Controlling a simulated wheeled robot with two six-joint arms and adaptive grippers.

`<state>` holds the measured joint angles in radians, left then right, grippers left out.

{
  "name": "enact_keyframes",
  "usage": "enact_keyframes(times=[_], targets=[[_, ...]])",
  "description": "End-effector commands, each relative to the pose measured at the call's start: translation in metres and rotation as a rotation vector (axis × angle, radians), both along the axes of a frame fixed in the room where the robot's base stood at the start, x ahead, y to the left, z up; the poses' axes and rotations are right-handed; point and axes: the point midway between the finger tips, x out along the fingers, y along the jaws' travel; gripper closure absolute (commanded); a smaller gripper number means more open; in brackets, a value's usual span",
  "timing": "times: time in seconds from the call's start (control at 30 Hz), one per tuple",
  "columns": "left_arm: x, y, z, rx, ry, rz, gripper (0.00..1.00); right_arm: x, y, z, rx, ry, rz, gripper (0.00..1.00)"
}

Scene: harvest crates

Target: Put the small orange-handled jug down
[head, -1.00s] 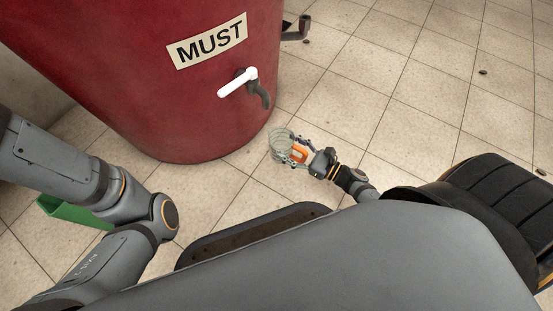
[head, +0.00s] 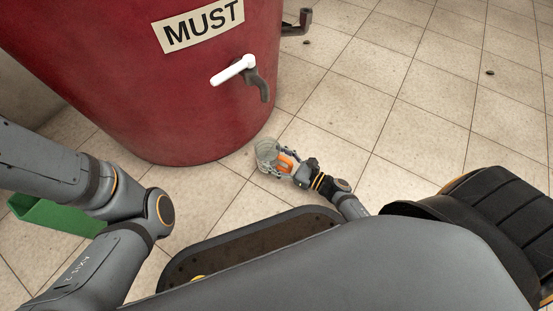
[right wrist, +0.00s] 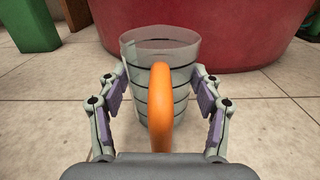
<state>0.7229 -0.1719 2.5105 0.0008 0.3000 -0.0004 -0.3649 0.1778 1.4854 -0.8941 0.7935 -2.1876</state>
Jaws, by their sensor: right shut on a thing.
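The small jug (head: 266,152) is clear and ribbed, with an orange handle (head: 285,163). It is low over the tiled floor, just in front of the red MUST vat. My right gripper (head: 281,166) is shut on the jug from the handle side. In the right wrist view the jug (right wrist: 182,75) stands about upright, with the orange handle (right wrist: 160,105) facing me and the finger pads at its two sides. Its base is partly hidden, and I cannot tell whether it touches the floor. My left arm shows at the left, but its gripper is out of view.
The red vat (head: 190,110) with a white-handled tap (head: 233,70) stands just behind the jug. A green container (head: 48,215) is partly hidden behind my left arm. Small dark bits (head: 490,72) lie on the floor. The tiled floor (head: 400,140) to the right is mostly clear.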

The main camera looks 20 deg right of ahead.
Motion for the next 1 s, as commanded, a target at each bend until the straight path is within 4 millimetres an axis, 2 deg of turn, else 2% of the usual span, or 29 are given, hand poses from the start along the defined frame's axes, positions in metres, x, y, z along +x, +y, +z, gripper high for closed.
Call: enact_keyframes(times=[0.07, 0.1, 0.27, 0.67, 1.0], targets=[[0.000, 0.000, 0.000, 0.000, 0.000, 0.000, 0.60, 0.000, 0.000, -0.001, 0.000, 0.000, 0.000, 0.72], [0.000, 0.000, 0.000, 0.000, -0.001, 0.000, 0.60, 0.000, 0.000, -0.002, -0.001, 0.001, 0.000, 0.32], [0.000, 0.000, 0.000, 0.000, -0.001, 0.000, 0.60, 0.000, 0.000, -0.001, 0.000, 0.000, 0.000, 0.12], [-0.002, 0.000, 0.005, 0.000, -0.005, 0.000, 0.60, -0.004, -0.003, 0.002, -0.003, 0.002, 0.001, 0.12], [-0.001, 0.000, 0.036, 0.001, -0.005, -0.003, 0.60, -0.065, -0.051, 0.004, -0.004, 0.005, 0.001, 0.12]])
